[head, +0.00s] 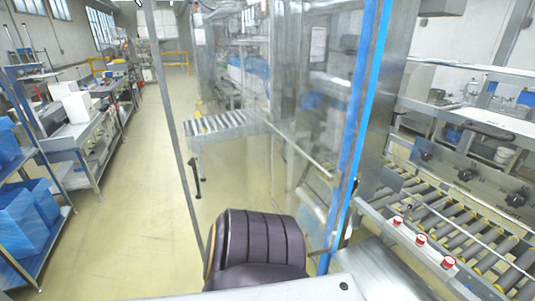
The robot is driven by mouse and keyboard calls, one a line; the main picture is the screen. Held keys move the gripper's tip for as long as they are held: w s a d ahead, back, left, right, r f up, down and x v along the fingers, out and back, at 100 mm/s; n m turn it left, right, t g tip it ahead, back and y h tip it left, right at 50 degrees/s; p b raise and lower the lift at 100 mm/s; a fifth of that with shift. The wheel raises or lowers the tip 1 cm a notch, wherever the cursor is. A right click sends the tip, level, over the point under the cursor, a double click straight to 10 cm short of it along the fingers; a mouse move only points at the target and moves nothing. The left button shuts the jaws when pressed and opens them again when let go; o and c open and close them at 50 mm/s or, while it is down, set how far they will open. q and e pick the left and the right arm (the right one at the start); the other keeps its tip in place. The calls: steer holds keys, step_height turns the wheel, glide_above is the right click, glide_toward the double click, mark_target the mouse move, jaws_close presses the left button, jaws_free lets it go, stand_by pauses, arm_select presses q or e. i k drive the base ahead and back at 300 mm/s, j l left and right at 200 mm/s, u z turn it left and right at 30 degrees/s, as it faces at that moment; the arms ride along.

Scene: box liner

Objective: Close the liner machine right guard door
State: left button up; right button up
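A large clear guard panel (262,150) in a thin grey metal frame (172,110) fills the middle of the head view. I take it to be the guard door. Its right side meets an upright post with a blue edge (357,125). The panel extends left from this post, beside the roller conveyor (465,235) of the machine. A small dark fitting, perhaps a handle (197,188), shows near the left frame bar. I cannot tell the door's exact angle or see its latch. Neither of my grippers is in view.
A dark ribbed rounded form (255,243) stands low in front of the panel; its nature is unclear. Red buttons (420,238) line the conveyor's near rail. A workbench (80,130) and shelves with blue bins (25,210) stand left. The yellow floor (135,215) between is clear.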

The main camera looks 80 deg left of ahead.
mark_target(147, 6)
steer(key=k+j+z, duration=0.1)
steer(key=k+j, duration=0.65)
steer(key=k+j+z, duration=0.1)
steer(key=k+j, duration=0.6)
steer(key=k, duration=0.2)
steer(key=k+j, duration=0.25)
steer(key=j, duration=0.2)
steer(key=k+j+z, duration=0.1)
steer(key=k+j, duration=0.15)
steer(key=j, duration=0.7)
steer(key=k+j+z, duration=0.1)
steer(key=j, duration=0.45)
steer(key=i+j, duration=0.1)
steer(key=j, duration=0.35)
steer(key=i+j, duration=0.1)
steer(key=j, duration=0.3)
steer(key=i+j+z, duration=0.1)
steer(key=j, duration=0.35)
steer(key=k+j+z, duration=0.15)
steer(key=j, duration=0.25)
steer(key=k+j+z, duration=0.15)
steer(key=j, duration=0.2)
steer(key=k+j+z, duration=0.15)
steer(key=j, duration=0.25)
